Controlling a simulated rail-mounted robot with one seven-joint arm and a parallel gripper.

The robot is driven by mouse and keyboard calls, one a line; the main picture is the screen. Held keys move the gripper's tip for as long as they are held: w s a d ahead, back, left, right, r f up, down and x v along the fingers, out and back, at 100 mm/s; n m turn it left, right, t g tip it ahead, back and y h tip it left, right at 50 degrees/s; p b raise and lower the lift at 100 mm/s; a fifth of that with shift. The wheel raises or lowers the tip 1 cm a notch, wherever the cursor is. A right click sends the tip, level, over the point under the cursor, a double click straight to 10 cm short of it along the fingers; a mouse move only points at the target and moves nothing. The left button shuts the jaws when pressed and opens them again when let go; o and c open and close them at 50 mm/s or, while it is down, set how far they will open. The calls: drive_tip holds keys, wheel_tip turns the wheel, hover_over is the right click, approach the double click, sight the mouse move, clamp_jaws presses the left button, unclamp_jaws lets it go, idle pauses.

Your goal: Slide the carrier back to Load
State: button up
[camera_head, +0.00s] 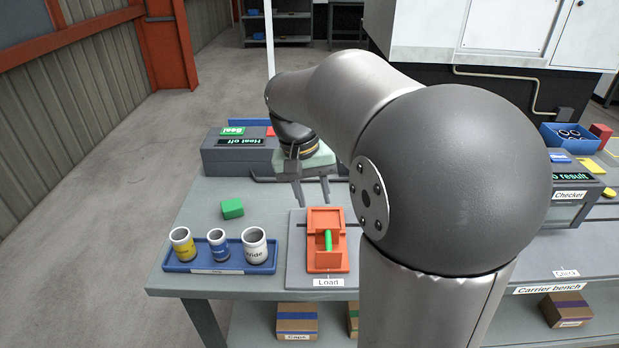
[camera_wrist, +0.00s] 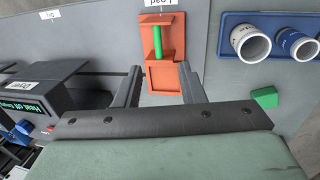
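The orange carrier (camera_head: 325,262) sits on a grey plate on the bench, directly behind the Load label (camera_head: 328,282). A green upright piece (camera_head: 328,240) stands in it. The wrist view also shows the carrier (camera_wrist: 160,79) beside the Load label (camera_wrist: 162,3), with the green piece (camera_wrist: 158,42) in its far part. My gripper (camera_head: 312,202) is behind the carrier in the head view. In the wrist view its two fingers (camera_wrist: 159,70) are spread apart, with the carrier's near end showing between and beyond them. I see no contact and nothing held.
A blue tray (camera_head: 220,270) with several cups stands left of the carrier. A green block (camera_head: 232,208) lies behind the tray. My arm hides much of the bench to the right, before the Checker (camera_head: 570,195).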

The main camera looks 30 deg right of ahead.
drive_tip(key=shift+w+a+r, duration=0.1)
drive_tip(key=shift+a+r, duration=0.05)
drive_tip(key=shift+r, duration=0.7)
drive_tip(key=shift+a+r, duration=0.15)
drive_tip(key=shift+r, duration=0.7)
